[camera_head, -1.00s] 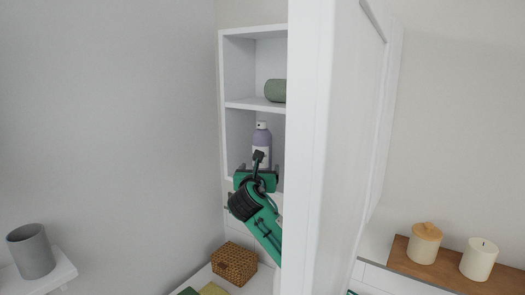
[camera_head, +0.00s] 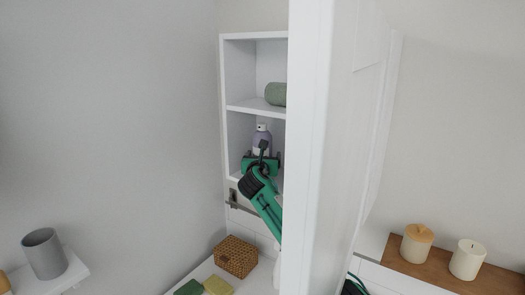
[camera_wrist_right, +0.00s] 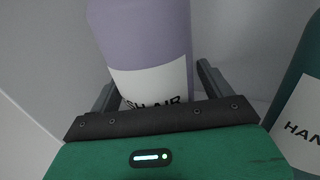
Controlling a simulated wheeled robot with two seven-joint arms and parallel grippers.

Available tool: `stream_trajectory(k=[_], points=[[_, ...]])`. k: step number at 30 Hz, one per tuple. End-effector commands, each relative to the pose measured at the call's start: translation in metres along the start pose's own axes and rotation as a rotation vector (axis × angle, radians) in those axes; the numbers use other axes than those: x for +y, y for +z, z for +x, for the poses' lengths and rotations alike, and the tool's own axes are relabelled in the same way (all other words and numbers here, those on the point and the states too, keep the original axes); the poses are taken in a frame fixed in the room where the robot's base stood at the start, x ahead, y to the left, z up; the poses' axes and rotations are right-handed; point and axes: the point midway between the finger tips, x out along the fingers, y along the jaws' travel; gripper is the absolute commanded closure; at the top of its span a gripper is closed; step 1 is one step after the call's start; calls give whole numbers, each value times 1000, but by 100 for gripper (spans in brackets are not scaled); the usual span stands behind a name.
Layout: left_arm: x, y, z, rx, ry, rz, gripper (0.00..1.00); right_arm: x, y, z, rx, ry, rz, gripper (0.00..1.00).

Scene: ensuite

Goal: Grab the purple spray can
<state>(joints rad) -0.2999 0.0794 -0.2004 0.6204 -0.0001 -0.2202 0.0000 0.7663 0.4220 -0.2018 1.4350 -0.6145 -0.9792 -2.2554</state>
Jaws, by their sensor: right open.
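The purple spray can (camera_head: 262,146) stands upright on the lower shelf of the open wall cabinet, its lower part hidden by my gripper. In the right wrist view the can (camera_wrist_right: 145,45) with its white label fills the space ahead of the palm. My right gripper (camera_head: 262,158) reaches into the cabinet in front of it. Its open fingers (camera_wrist_right: 157,88) lie on either side of the can, with a visible gap at the right finger; contact on the left is unclear. My left gripper is not in view.
A dark green bottle (camera_wrist_right: 303,100) stands close to the right of the can in the wrist view. The cabinet door (camera_head: 335,150) stands open beside my right arm. A green rolled towel (camera_head: 275,94) lies on the shelf above. A wicker box (camera_head: 236,256) sits below.

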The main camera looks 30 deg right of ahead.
Motion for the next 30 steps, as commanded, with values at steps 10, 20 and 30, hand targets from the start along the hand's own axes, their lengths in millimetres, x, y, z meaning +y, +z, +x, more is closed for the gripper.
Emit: stream_trajectory(k=[10,20,30], points=[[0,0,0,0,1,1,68,0,0,1,-1,0,0,40],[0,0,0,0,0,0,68,0,0,1,-1,0,0,72],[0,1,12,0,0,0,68,0,12,1,-5,0,1,72]])
